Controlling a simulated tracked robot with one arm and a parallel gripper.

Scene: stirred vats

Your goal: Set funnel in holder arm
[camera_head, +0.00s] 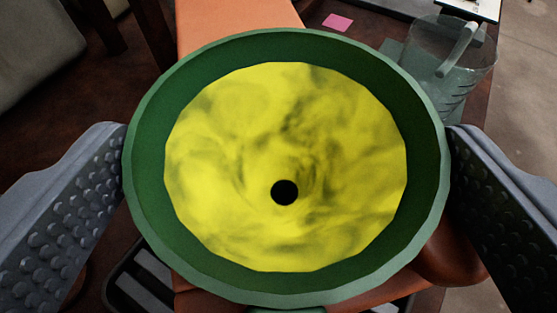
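The green funnel (425,130) fills the middle of the camera view, seen from above into its mouth. Its inside is mottled yellow around a dark hole, and a bit of green shows at its near edge. My gripper (286,150) has one studded finger on each side of the funnel. Both fingertips meet the outer rim, so the gripper looks shut on it. The funnel's underside and spout are hidden. I cannot make out the holder arm with certainty.
An orange flat piece (238,14) shows behind the funnel, and a rounded orange-brown thing (450,258) at lower right. A clear beaker (462,75) stands at upper right, near a pink note (337,22) on the dark brown table. A dark slotted tray (135,285) is at lower left.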

